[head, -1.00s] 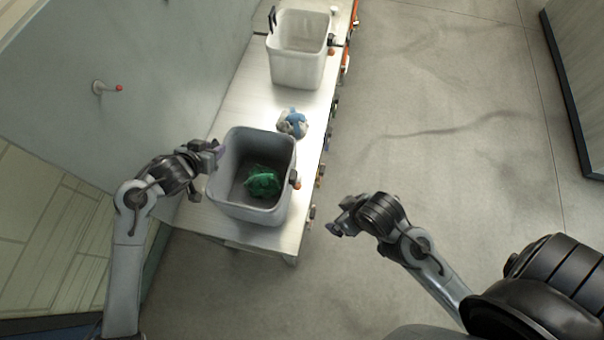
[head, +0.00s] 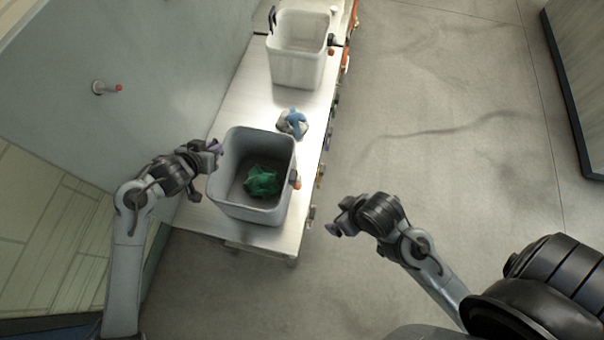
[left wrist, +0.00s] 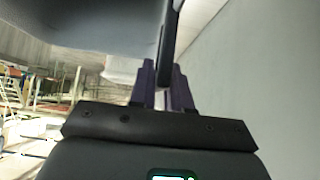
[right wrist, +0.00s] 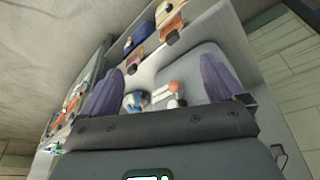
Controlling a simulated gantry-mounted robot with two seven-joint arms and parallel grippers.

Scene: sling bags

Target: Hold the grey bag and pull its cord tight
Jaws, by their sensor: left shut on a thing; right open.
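The grey bag (head: 254,213) stands open on the near end of the table, with a crumpled green thing (head: 263,182) inside. My left gripper (head: 217,150) is at the bag's left rim. In the left wrist view its purple fingers (left wrist: 164,82) are shut on a thin dark strap or handle (left wrist: 170,48) at the bag's side. An orange-tipped piece (head: 296,181), possibly the cord end, sits on the bag's right side. My right gripper (head: 336,229) is open and empty, to the right of the table and apart from the bag. Its fingers are wide apart in the right wrist view (right wrist: 165,82).
A second, whitish bag (head: 297,69) stands farther along the table (head: 250,96). A blue-and-white bundle (head: 292,123) lies between the bags. Small orange and dark pieces line the table's right edge. A wall (head: 150,80) stands at left; the floor at right is clear.

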